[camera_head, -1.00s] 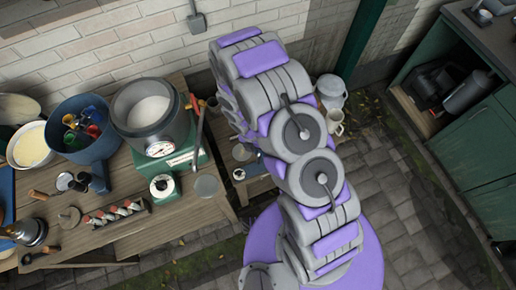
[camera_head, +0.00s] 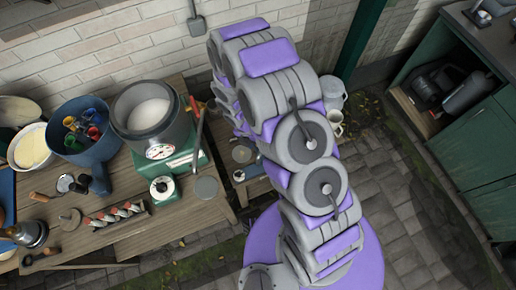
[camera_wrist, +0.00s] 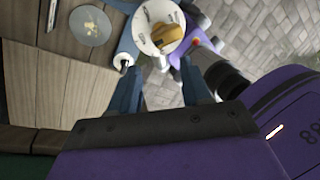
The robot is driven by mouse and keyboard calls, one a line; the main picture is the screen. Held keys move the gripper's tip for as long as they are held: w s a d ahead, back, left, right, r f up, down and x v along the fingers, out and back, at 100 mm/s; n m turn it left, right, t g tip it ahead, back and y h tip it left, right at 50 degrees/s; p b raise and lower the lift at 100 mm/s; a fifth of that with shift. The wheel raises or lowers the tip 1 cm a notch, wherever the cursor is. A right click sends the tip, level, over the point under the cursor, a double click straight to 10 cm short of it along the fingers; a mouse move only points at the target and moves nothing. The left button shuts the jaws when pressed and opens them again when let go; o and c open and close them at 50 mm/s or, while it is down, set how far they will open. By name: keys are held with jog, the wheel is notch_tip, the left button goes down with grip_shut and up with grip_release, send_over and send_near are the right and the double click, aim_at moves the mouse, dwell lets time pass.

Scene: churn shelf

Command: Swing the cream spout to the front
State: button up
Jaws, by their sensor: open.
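A green machine (camera_head: 182,160) with a large grey bowl (camera_head: 152,138) on top and a round gauge on its front stands on the wooden bench. A slim bar (camera_head: 197,135) runs down the bowl's right side; I cannot tell whether it is the cream spout. A small grey disc (camera_head: 206,188) is just in front. My gripper is hidden behind my arm in the head view. In the wrist view, my gripper (camera_wrist: 157,65) is open, its two blue fingers apart. A white round piece with dark marks and a yellow-brown centre (camera_wrist: 161,27) shows beyond and between the fingertips.
On the bench, a blue pot (camera_head: 78,155) holds coloured things, and a white bowl (camera_head: 30,148) stands left of it. A light canister (camera_head: 332,92) and a mug (camera_head: 335,120) are right of my arm. A green cabinet (camera_head: 470,160) stands at right. Open paving lies between.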

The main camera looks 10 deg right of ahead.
jog(key=p+v, duration=0.1)
jog(key=v, duration=1.1)
jog(key=shift+r, duration=0.25)
jog(key=shift+w, duration=0.1)
jog(key=s+d+r+m+y+b, duration=0.1)
jog(key=s+d+r+m, duration=0.3)
jog(key=r+m, duration=0.3)
jog(key=s+d+r+m+b, duration=0.2)
jog(key=s+d+r+m, duration=0.2)
jog(key=s+r+m, duration=0.15)
jog(key=s+d+r+m+b, duration=0.1)
jog(key=s+d+r+m, duration=0.1)
jog(key=s+m, duration=0.6)
jog(key=s+d+r+m+y+b, duration=0.1)
jog(key=s+r+m, duration=0.3)
jog(key=s+m, duration=0.4)
jog(key=shift+s+d+r+m+y, duration=0.25)
jog(key=shift+d+m+y, duration=0.1)
jog(key=shift+d, duration=0.25)
